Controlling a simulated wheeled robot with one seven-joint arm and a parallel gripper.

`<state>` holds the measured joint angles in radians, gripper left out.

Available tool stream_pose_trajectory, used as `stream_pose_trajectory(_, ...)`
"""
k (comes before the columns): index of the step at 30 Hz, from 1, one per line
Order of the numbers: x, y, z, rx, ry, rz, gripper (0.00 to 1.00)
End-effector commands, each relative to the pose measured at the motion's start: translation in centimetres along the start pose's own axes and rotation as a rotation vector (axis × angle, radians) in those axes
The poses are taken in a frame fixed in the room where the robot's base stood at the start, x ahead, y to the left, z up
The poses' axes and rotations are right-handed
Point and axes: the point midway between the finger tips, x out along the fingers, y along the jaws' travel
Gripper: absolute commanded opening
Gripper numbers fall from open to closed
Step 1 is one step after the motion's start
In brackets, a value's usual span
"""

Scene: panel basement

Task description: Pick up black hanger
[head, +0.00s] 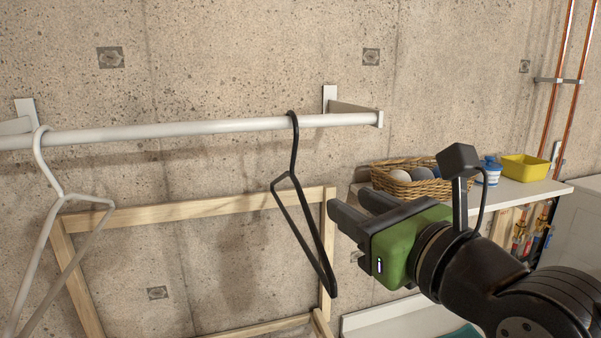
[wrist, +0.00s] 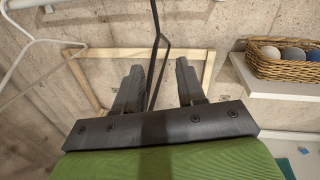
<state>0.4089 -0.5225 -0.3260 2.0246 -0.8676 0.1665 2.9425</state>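A black hanger (head: 300,228) hangs by its hook from a white rail, seen nearly edge-on and slightly tilted in the head view. My gripper (head: 350,204) is to its right, with its fingers pointing toward it and a visible gap between. In the wrist view, my gripper (wrist: 158,68) is open and empty. The black hanger (wrist: 156,60) runs down between the two fingers in that picture, nearer the left finger. Its lower part is partly hidden behind the left finger and the gripper body.
The white rail (head: 200,129) runs along the concrete wall on brackets. A white hanger (head: 50,225) hangs at its left. A wooden frame (head: 190,212) stands behind. At right, a shelf (head: 530,190) holds a wicker basket (head: 410,188), a blue-and-white container (head: 489,172) and a yellow tub (head: 525,167).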

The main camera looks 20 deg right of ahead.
Motion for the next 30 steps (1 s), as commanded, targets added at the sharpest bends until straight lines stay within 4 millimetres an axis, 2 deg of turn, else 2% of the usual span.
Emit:
stream_pose_trajectory(1,-0.1,-0.1,0.7,0.026,-0.011,-0.001,0.39)
stream_pose_trajectory(5,1.3,-0.2,0.7,0.050,-0.014,0.000,0.39)
stream_pose_trajectory(12,7.3,-0.2,0.7,0.049,-0.011,0.001,0.39)
stream_pose_trajectory(15,9.3,-0.2,0.8,0.048,-0.013,0.000,0.39)
stream_pose_trajectory(20,11.1,-0.2,0.8,0.047,-0.014,0.000,0.39)
stream_pose_trajectory(27,15.3,-0.2,0.7,0.046,-0.014,0.000,0.39)
stream_pose_trajectory(30,15.7,-0.2,0.7,0.045,-0.016,0.000,0.39)
